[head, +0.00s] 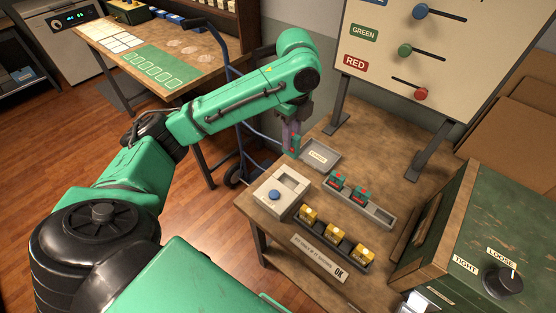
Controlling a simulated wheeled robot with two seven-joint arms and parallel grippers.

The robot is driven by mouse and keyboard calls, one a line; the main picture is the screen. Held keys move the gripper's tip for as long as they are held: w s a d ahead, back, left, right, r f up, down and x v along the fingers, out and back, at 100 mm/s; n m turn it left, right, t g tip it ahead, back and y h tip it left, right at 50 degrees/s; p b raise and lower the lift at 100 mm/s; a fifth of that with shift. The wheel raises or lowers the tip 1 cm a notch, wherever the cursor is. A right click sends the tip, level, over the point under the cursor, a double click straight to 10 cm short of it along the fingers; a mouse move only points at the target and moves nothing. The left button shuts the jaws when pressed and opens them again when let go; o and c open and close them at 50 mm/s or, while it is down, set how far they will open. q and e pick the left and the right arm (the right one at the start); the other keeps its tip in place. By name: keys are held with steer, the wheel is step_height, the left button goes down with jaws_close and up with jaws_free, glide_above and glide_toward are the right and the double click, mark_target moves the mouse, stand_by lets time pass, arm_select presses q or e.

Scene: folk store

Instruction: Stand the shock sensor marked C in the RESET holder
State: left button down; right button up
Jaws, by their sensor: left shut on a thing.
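My left gripper (293,140) points down above the back left edge of the workbench. It is shut on a small teal-and-red block (295,147), which looks like a shock sensor; its letter is too small to read. Two similar teal-and-red sensors (337,182) (361,196) stand in a grey rack (381,213), whose right end is empty. A pale box (266,206) with a blue button and a square recess sits in front of the gripper. It may be the RESET holder, but I see no readable label on it. My right gripper is not in view.
A labelled grey tray (331,165) lies close to the right of my gripper. Several yellow blocks (336,231) stand in a dark rack. A slider board (384,60) stands behind, and a green TIGHT/LOOSE machine (481,235) stands at the right.

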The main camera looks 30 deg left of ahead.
mark_target(291, 153)
arm_select(q)
step_height(291, 153, down, 6)
steer(key=shift+d+r+p, duration=0.1)
steer(key=shift+p, duration=0.3)
step_height(291, 153, down, 9)
steer(key=shift+r+p, duration=0.1)
steer(key=shift+p, duration=0.25)
steer(key=shift+f, duration=0.4)
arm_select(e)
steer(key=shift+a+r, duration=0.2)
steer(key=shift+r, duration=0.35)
arm_select(q)
steer(key=shift+a, duration=0.2)
steer(key=c, duration=1)
jaws_free()
steer(key=shift+f, duration=0.1)
steer(key=shift+o, duration=1.3)
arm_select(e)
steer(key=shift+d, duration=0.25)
